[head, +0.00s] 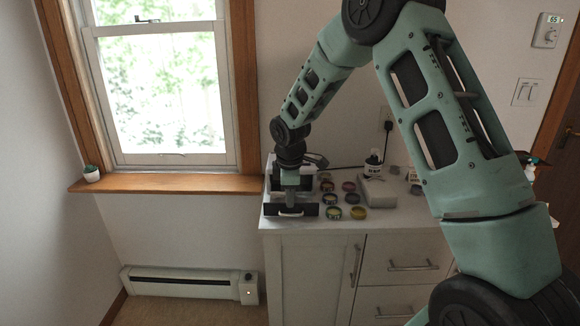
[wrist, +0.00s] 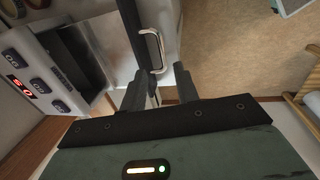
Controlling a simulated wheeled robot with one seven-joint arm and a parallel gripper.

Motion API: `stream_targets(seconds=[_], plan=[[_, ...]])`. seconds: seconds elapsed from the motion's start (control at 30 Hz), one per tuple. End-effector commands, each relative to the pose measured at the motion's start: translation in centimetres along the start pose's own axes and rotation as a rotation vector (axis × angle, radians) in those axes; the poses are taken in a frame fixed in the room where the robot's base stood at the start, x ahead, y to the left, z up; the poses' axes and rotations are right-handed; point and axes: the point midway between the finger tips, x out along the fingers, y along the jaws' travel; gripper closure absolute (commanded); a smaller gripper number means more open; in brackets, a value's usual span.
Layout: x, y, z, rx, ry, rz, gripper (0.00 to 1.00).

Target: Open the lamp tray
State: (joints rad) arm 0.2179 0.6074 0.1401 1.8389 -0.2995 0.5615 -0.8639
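I see no clear contact. In the head view my arm hides much of the lamp.
The lamp stands at the left end of a white cabinet (head: 313,250). Free floor lies in front, with a baseboard heater (head: 185,283) at the left.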

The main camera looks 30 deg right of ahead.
Motion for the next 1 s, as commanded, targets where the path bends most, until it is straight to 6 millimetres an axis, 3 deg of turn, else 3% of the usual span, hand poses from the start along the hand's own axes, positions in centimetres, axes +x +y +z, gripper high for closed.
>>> stream_targets(seconds=[0.3,0.5,0.7,1.0], plan=[[-7.5,0.1,0.0,0.001,0.002,0.005,0.69],[-10.6,0.1,0.0,0.001,0.001,0.002,0.69],[-11.9,0.0,0.0,0.001,0.000,0.001,0.69],[-11.9,0.0,0.0,0.000,0.000,0.000,0.69]])
